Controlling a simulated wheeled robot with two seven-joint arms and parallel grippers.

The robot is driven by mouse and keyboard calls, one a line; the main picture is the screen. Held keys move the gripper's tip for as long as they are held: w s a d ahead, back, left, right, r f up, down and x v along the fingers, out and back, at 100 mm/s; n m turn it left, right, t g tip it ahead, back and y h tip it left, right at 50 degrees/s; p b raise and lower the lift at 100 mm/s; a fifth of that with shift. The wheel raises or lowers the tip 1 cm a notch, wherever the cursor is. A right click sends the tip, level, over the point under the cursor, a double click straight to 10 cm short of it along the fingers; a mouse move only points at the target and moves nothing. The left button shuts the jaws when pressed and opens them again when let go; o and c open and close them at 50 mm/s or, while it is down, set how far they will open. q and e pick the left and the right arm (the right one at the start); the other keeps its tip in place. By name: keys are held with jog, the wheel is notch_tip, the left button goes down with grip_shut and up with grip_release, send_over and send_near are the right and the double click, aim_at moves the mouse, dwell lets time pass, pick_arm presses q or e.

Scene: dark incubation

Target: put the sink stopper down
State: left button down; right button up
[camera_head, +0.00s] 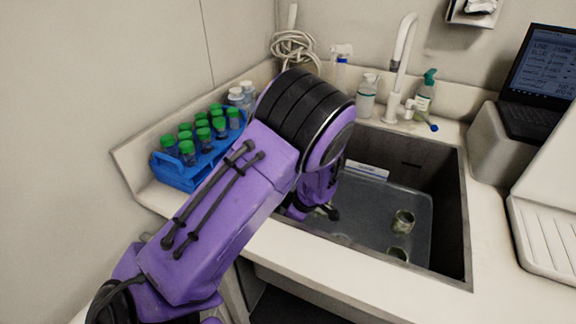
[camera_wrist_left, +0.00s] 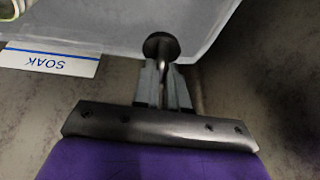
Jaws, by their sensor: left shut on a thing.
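In the left wrist view, my left gripper (camera_wrist_left: 163,92) is shut on the sink stopper (camera_wrist_left: 158,44), a dark round piece with a shiny metal stem between the fingers. The dark end shows against the edge of the translucent soak tub; I cannot tell whether it touches it. In the head view, my purple left arm reaches over the counter into the dark sink (camera_head: 450,210), and the gripper (camera_head: 328,210) is small and partly hidden by the arm. The sink drain is not visible. My right gripper is not in view.
A grey tub (camera_head: 375,232) in the sink holds glass beakers (camera_head: 403,222) and has a white label (camera_wrist_left: 48,62) reading SOAK. A blue rack (camera_head: 178,175) of green-capped tubes stands left of my arm. A faucet (camera_head: 402,50) and bottles (camera_head: 367,95) line the back.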

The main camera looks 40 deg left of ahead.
pick_arm(q)
jog(key=shift+f, duration=2.35)
jog(key=c, duration=1.2)
grip_release()
jog(key=shift+f, duration=0.1)
jog(key=shift+o, duration=0.2)
jog(key=v, duration=1.2)
